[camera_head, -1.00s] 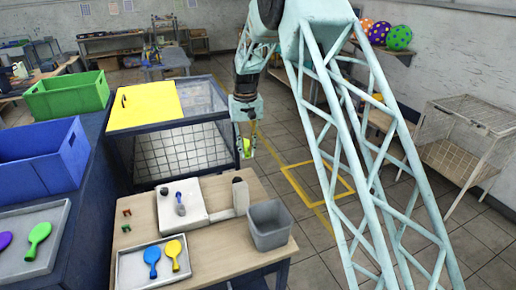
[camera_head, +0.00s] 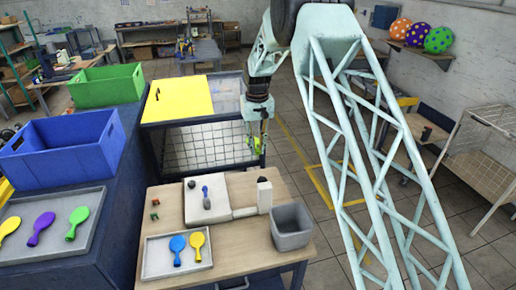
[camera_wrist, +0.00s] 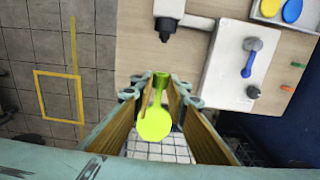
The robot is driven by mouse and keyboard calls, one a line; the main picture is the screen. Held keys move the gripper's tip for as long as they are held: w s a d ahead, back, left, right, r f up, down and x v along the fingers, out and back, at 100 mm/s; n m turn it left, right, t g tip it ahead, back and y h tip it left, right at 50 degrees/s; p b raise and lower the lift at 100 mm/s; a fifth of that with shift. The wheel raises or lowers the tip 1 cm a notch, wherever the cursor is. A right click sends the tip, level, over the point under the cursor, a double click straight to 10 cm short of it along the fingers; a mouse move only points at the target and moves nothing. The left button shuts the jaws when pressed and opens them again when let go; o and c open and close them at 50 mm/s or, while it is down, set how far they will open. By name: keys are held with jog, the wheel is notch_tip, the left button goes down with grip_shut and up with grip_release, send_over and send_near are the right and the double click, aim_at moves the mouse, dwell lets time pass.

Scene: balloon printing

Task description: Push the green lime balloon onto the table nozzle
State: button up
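The lime green balloon (camera_wrist: 153,124) is between the two fingers of my gripper (camera_wrist: 160,88), its narrow neck pointing up the picture in the wrist view. The head view shows the balloon (camera_head: 258,147) in the air, hanging from my gripper (camera_head: 256,141) beyond the back edge of the wooden table (camera_head: 228,262). A pale post with a dark top (camera_head: 264,196), which looks like the table nozzle, stands at the table's back right. In the wrist view, this dark fitting (camera_wrist: 169,20) is ahead of the balloon's neck, apart from it.
A white plate (camera_head: 222,205) with a blue piece stands left of the post. A grey bin (camera_head: 292,227) is to its right. A tray (camera_head: 155,258) holds a blue and a yellow balloon. A mesh-sided cabinet (camera_head: 208,146) stands behind the table.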

jog(key=shift+f, duration=0.25)
jog(key=s+d+f+b, duration=0.1)
jog(key=s+f+b, duration=0.2)
jog(key=f, duration=0.6)
jog(key=shift+s+f+b, duration=0.25)
jog(key=shift+b, duration=0.5)
dwell(0.8)
jog(key=shift+s+d+b, duration=0.3)
jog(key=shift+s+b, duration=0.05)
jog(key=shift+s, duration=0.35)
dwell(2.4)
jog(key=o, duration=0.7)
jog(key=shift+r, duration=0.2)
